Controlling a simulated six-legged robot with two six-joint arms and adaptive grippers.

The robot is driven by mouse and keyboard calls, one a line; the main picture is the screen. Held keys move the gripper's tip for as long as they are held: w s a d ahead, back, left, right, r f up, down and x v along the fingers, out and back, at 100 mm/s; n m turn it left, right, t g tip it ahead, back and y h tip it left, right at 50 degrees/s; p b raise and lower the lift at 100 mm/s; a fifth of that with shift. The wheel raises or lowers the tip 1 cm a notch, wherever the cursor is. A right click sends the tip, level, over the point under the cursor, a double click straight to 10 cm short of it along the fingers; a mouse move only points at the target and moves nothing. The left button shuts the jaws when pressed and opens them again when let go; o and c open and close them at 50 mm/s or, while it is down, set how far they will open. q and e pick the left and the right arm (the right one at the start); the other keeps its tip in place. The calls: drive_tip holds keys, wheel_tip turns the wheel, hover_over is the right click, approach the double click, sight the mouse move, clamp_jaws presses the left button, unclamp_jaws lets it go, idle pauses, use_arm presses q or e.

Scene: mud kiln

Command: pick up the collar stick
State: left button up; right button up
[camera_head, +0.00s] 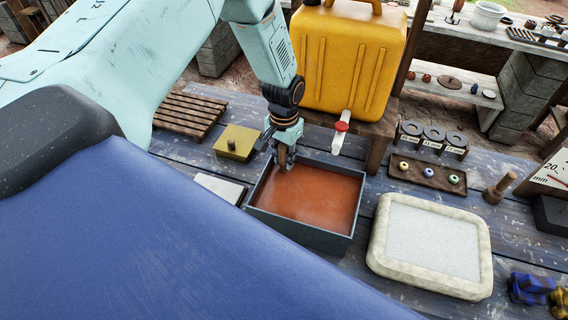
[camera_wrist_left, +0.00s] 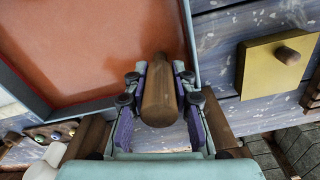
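A brown wooden stick, apparently the collar stick (camera_wrist_left: 158,98), sits between the fingers of my left gripper (camera_wrist_left: 160,92) in the left wrist view. The purple finger pads lie against both its sides, and its round end faces the camera. Its far part reaches over the wall of the tray of red-brown liquid (camera_head: 351,242). In the head view my left gripper (camera_head: 287,160) points down at the tray's back left corner, with only a little of the stick showing at its fingertips. My right gripper is not in view.
A yellow plate with a knob (camera_head: 232,148) and a wooden rack (camera_head: 188,115) lie left of the tray. A yellow jerrycan (camera_head: 350,60) with a spout stands behind. A pale framed pad (camera_head: 430,240), a bead board (camera_head: 427,174) and a wooden peg (camera_head: 500,187) are to the right.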

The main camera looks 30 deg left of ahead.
use_arm(q)
drive_tip(key=shift+s+r, duration=0.1)
drive_tip(key=shift+s, duration=0.15)
clamp_jaws()
drive_tip(key=shift+w, duration=0.2)
